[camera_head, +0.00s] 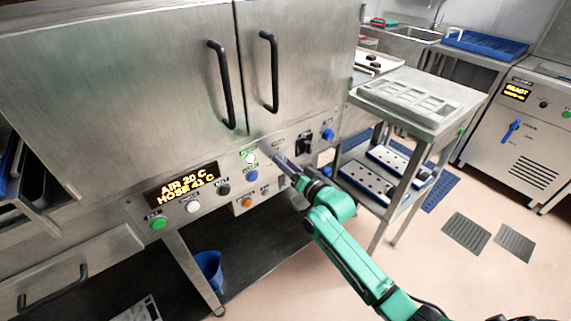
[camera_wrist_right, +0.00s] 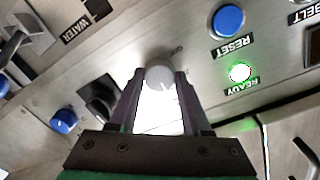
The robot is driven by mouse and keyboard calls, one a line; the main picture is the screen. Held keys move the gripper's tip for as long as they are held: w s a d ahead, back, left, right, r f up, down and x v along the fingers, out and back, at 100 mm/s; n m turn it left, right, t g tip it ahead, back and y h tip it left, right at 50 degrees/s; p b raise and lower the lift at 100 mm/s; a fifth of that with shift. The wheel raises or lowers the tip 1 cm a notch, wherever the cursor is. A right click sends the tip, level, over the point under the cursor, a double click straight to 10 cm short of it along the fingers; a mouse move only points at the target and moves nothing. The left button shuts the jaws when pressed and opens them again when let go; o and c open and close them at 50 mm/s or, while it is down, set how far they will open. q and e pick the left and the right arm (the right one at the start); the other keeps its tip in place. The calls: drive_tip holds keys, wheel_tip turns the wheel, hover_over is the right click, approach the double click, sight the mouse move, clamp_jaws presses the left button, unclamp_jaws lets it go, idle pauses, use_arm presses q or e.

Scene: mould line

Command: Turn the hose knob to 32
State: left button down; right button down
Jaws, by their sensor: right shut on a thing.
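The display (camera_head: 181,184) on the steel cabinet reads AIR 20 C and HOSE 41 C. My right gripper (camera_head: 276,157) is at the cabinet's control panel, to the right of the green-lit READY lamp (camera_head: 250,158). In the right wrist view its two fingers are shut on a pale grey round knob (camera_wrist_right: 160,74), one finger on each side. The gripper hides this knob in the head view, and I cannot read its label. My left gripper is not in view.
A black knob (camera_head: 303,147) and a blue knob (camera_head: 327,135) sit right of my right gripper. The blue RESET button (camera_head: 251,175) is just left of it. A steel cart (camera_head: 440,118) stands to the right. A blue bucket (camera_head: 209,268) is under the cabinet.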

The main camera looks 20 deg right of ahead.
drive_tip(key=shift+c, duration=1.8)
unclamp_jaws()
drive_tip(key=v, duration=1.4)
drive_tip(key=shift+s+b, duration=0.3)
drive_tip(key=shift+b, duration=0.15)
drive_tip(key=shift+d, duration=0.1)
